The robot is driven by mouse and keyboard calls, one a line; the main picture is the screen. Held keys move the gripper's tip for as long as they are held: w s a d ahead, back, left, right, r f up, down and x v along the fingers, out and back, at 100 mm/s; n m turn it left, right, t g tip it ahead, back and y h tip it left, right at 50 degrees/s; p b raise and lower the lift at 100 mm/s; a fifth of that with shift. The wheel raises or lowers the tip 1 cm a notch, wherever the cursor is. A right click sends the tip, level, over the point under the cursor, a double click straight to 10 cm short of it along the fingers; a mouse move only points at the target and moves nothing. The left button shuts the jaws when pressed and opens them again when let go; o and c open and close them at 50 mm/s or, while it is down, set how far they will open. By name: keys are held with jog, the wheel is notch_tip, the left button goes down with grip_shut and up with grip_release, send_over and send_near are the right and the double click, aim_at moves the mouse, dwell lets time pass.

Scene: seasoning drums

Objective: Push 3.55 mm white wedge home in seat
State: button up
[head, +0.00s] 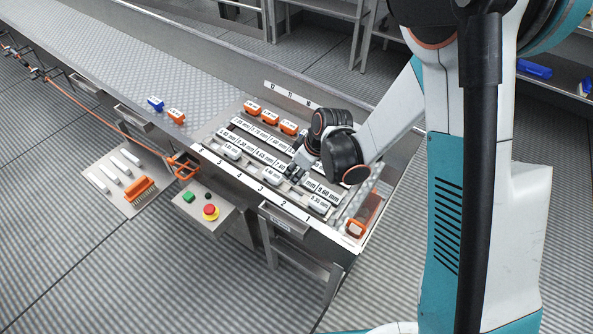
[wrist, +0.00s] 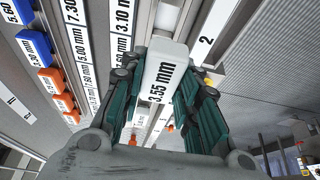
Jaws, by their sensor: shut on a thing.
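The white wedge (wrist: 163,72), labelled "3.55 mm", stands between the two teal fingers of my gripper (wrist: 158,88) in the wrist view. My gripper is shut on it, with a finger along each side. In the head view my gripper (head: 293,172) is over the front row of the labelled rack, near the numbers 2 and 3. The number 2 label (wrist: 206,41) is just right of the wedge in the wrist view. The seat beneath is hidden by the wedge and fingers, so I cannot tell how deep the wedge sits.
Labelled white pieces (head: 262,157) line the rack close around my gripper. Orange blocks (head: 270,117) stand along its back, and an orange piece (head: 355,229) is at the right end. A red stop button (head: 210,211) is in front. The conveyor surface (head: 120,65) at left is mostly clear.

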aim_at(305, 175)
notch_tip(305, 175, down, 3)
jog(key=shift+a+f+b, duration=0.1)
jog(key=shift+b, duration=0.95)
jog(key=shift+w+f, duration=0.15)
jog(key=shift+f, duration=0.95)
jog(key=shift+a+f, duration=0.15)
jog(key=shift+f, duration=1.4)
jog(key=o, duration=1.2)
jog(key=shift+o, duration=0.2)
jog(key=shift+r, duration=0.15)
jog(key=v, duration=1.1)
jog(key=shift+r, duration=0.35)
